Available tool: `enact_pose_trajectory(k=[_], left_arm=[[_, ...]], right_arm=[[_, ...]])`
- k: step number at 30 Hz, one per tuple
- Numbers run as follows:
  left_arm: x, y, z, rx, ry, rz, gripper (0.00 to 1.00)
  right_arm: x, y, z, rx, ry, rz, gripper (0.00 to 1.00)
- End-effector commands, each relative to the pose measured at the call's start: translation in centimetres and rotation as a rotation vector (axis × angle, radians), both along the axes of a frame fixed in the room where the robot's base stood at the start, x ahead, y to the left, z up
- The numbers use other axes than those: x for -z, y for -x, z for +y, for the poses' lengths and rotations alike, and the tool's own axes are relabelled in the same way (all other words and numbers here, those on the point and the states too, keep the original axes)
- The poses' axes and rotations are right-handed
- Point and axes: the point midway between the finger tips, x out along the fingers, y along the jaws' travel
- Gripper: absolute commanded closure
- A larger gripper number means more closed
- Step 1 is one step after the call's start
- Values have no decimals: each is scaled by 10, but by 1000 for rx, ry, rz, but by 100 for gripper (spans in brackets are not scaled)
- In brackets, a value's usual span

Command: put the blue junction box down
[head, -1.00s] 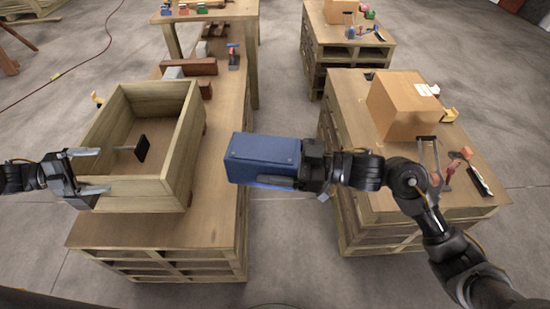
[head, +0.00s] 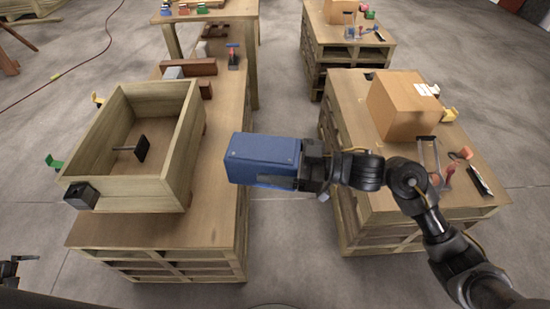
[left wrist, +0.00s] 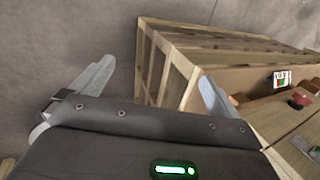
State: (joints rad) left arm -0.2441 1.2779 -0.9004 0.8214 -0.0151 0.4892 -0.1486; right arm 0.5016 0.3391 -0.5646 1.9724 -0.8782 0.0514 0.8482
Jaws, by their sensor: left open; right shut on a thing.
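The blue junction box (head: 264,158) is in the head view, in the air over the gap between the two workbenches, close to the right edge of the left bench. My right gripper (head: 300,168) is shut on its right end. My left gripper (head: 24,262) is at the lower left edge of the head view, off the bench and away from the box. In the left wrist view its two fingers (left wrist: 150,88) are spread with nothing between them.
A wooden crate (head: 125,193) with a black-headed tool inside stands on the left bench (head: 215,225). A small black block (head: 80,195) is at its front left corner. The right bench (head: 375,205) holds a cardboard box (head: 400,105). Bare bench top lies right of the crate.

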Motion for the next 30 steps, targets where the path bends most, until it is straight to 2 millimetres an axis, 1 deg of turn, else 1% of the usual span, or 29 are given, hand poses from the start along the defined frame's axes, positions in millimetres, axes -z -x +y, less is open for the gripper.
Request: enact_pose_trajectory(k=[1,2,3,4,5,6,8,9,11,12,14,15,17,18,20,21,23,24,26,27,29,30], left_arm=[[16,22,3,-37,-36,33,0],[26,33,4,-61,-59,50,0],[40,47,2,-97,-84,67,0],[52,56,-2,-127,-96,75,0],[64,62,-9,-156,-100,76,0],[80,65,-21,-195,-94,72,0],[101,67,-41,-248,-76,57,0],[114,67,-56,-283,-60,47,0],[133,67,-78,-337,-34,34,0],[146,67,-94,-375,-18,27,0],[164,68,-117,-432,7,18,0],[175,69,-134,-471,24,14,0],[191,71,-158,-529,49,10,0],[202,73,-175,-570,64,10,0],[216,76,-200,-631,88,12,0],[225,78,-218,-670,105,15,0],[238,81,-244,-730,129,21,0],[246,83,-262,-771,144,28,0],[257,87,-289,-831,168,39,0],[264,90,-307,-871,182,48,0],[273,94,-335,-931,204,65,0],[278,97,-353,-969,218,77,0]], right_arm=[[-3,-1,0,1,-7,-5,85],[-3,-1,0,1,-7,-5,85],[-3,0,0,1,-7,-5,85],[-3,-1,0,1,-7,-5,85],[-3,0,0,0,-7,-5,85],[-3,0,0,0,-7,-5,85],[-3,0,0,0,-7,-5,85],[-3,0,0,1,-7,-5,85],[-3,-1,0,1,-7,-5,85],[-3,-1,0,1,-7,-5,85],[-3,-1,0,1,-7,-5,85],[-3,-1,0,1,-7,-5,85],[-3,-1,0,1,-7,-5,85],[-3,0,0,1,-7,-5,85],[-3,0,0,1,-7,-5,85],[-3,0,0,0,-7,-5,85],[-3,0,0,1,-7,-5,85],[-3,0,0,1,-7,-5,85],[-3,-1,0,1,-7,-5,85],[-3,-1,0,1,-7,-5,85],[-3,-1,0,1,-7,-5,85],[-3,-1,0,1,-7,-5,85]])
